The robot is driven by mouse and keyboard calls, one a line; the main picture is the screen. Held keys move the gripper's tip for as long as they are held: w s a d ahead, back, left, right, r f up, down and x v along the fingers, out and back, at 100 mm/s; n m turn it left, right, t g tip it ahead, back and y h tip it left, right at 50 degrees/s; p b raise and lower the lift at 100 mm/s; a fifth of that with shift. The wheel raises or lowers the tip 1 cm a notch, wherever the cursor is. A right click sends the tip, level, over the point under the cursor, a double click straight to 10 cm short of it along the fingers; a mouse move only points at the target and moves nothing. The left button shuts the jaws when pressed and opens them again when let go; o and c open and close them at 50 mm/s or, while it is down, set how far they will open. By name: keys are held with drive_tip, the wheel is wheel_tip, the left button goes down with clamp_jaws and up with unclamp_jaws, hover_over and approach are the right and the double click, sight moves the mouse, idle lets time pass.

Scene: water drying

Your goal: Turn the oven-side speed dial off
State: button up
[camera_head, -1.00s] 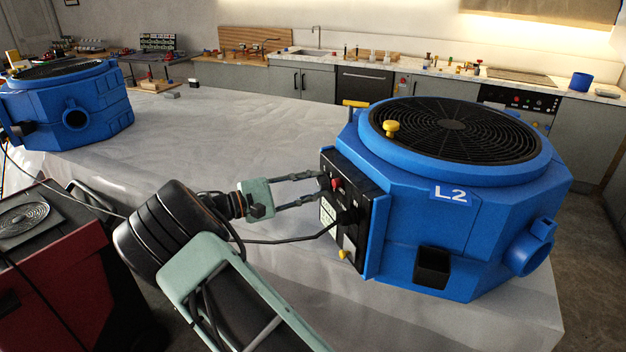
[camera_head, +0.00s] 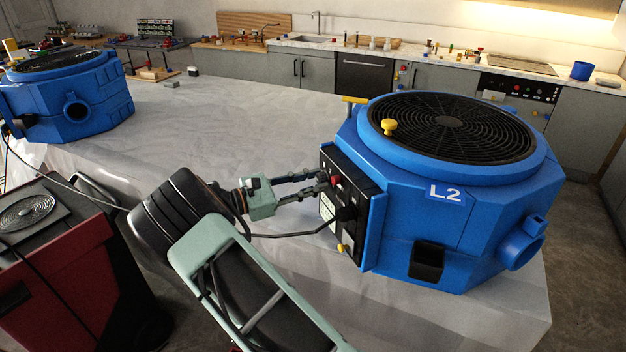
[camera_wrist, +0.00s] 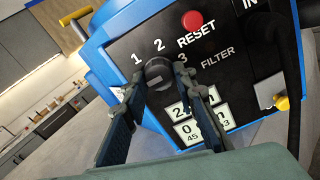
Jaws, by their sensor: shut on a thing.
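The blue drying fan unit marked L2 (camera_head: 395,225) stands on the white-covered table, with a black control panel (camera_head: 362,195) on its left side. In the wrist view, the round black speed dial (camera_wrist: 158,72) sits below the numbers 1, 2 and 3 on that panel. My gripper (camera_wrist: 160,88) has its two fingertips on either side of the dial, shut on it. In the head view, my gripper (camera_head: 322,182) reaches the panel from the left, and the dial is hidden there. I cannot tell its exact setting.
A red reset button (camera_wrist: 192,20) sits just above the dial. A black cable (camera_head: 300,235) plugs into the panel beside it. A second blue fan unit (camera_head: 70,105) stands at the far left. A red and black machine (camera_head: 70,270) is at the lower left.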

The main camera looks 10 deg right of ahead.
idle(0.5)
drive_tip(key=o, duration=1.2)
drive_tip(key=shift+c, duration=0.2)
drive_tip(key=shift+a, duration=0.15)
drive_tip(key=v, duration=1.1)
drive_tip(key=shift+s+a, duration=0.15)
drive_tip(key=shift+a, duration=0.2)
